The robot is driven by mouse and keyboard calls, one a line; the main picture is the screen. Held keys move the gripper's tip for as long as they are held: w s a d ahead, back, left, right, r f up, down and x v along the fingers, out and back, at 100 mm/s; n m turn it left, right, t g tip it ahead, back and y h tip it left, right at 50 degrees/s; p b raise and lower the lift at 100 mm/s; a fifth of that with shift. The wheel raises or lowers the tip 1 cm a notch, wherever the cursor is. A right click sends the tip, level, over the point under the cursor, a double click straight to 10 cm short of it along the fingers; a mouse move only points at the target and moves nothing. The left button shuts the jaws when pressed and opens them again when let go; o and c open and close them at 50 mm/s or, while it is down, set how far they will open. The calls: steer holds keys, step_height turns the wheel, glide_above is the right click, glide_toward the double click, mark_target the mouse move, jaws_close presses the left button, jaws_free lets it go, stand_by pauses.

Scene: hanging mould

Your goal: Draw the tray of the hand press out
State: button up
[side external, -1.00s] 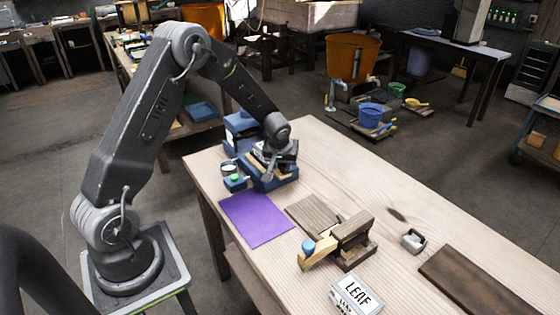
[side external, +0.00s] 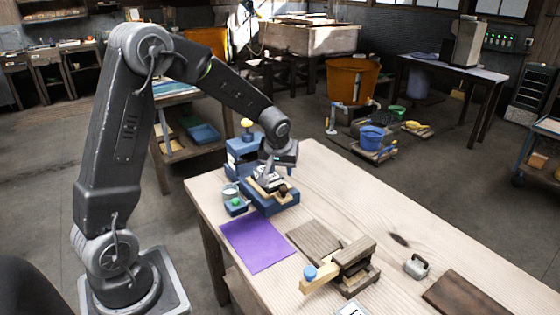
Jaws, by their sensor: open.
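The hand press (side external: 241,157) appears to be the blue block with a yellow knob on top, at the far left end of the bench. A tan wooden tray (side external: 259,188) with a dark knob (side external: 282,190) lies on the blue base in front of it. My gripper (side external: 268,180) is open and points down over the tray, close to the dark knob. I cannot tell whether its fingers touch the tray. The gripper hides part of the tray and of the press front.
A white cup (side external: 231,192) and a small blue block with a green button (side external: 236,206) stand left of the tray. A purple sheet (side external: 257,244), wooden board (side external: 316,241) and wooden lever device (side external: 352,262) lie nearer.

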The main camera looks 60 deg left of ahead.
steer(key=shift+v, duration=1.7)
steer(key=s+d+r+m+t+h, duration=0.1)
steer(key=s+d+r+m, duration=0.3)
steer(key=s+d+r, duration=0.55)
steer(key=s+d+r+m+t+h, duration=0.1)
steer(key=s+d+m, duration=0.4)
steer(key=s, duration=0.8)
steer(key=shift+d+r+h, duration=0.3)
steer(key=shift+d+h, duration=0.3)
steer(key=shift+d, duration=0.1)
